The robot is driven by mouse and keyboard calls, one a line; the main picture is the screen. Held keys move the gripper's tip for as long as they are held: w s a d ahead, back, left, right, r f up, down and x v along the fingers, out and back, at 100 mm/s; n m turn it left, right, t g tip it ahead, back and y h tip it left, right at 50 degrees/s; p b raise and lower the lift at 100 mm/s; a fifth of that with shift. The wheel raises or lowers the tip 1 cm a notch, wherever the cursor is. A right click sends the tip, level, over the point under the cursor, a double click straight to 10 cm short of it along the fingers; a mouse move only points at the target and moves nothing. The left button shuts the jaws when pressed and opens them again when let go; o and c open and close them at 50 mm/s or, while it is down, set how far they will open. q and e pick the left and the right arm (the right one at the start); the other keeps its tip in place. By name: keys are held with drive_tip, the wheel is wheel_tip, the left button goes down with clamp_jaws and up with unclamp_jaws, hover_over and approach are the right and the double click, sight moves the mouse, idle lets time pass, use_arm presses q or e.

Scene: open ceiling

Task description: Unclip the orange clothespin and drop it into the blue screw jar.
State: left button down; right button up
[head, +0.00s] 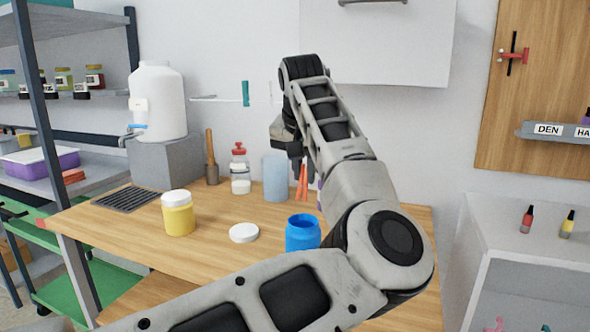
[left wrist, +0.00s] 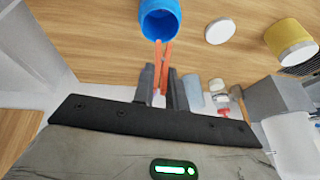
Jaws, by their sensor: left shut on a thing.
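The orange clothespin (head: 302,184) hangs from my left gripper (head: 297,158) above the back of the wooden table. In the left wrist view, the left gripper (left wrist: 160,85) is shut on the clothespin (left wrist: 161,55), which points out past the fingertips. The blue screw jar (head: 303,233) stands on the table, open at the top, in front of the clothespin. In the left wrist view, the clothespin's tips reach up to the edge of the blue jar (left wrist: 160,20); I cannot tell whether they touch. My right gripper is in neither view.
A white lid (head: 243,233) lies on the table left of the blue jar. A yellow jar with a white lid (head: 178,214) stands farther left. A light blue cylinder (head: 276,178) and a red-capped bottle (head: 240,170) stand behind. A thin line with a teal clothespin (head: 245,93) hangs at the wall.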

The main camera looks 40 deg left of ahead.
sight(303, 188)
use_arm(q)
drive_tip(key=shift+a, duration=0.1)
drive_tip(key=shift+s+f+b, duration=0.15)
drive_tip(key=shift+b, duration=0.25)
drive_tip(key=shift+f+b, duration=0.65)
drive_tip(key=shift+f, duration=0.05)
wheel_tip(303, 188, down, 2)
drive_tip(key=shift+f+b, duration=0.1)
drive_tip(key=shift+b, duration=0.85)
drive_tip(key=shift+f+b, duration=0.95)
drive_tip(key=shift+f, duration=0.2)
drive_tip(key=shift+f+b, duration=0.4)
drive_tip(key=shift+b, duration=0.15)
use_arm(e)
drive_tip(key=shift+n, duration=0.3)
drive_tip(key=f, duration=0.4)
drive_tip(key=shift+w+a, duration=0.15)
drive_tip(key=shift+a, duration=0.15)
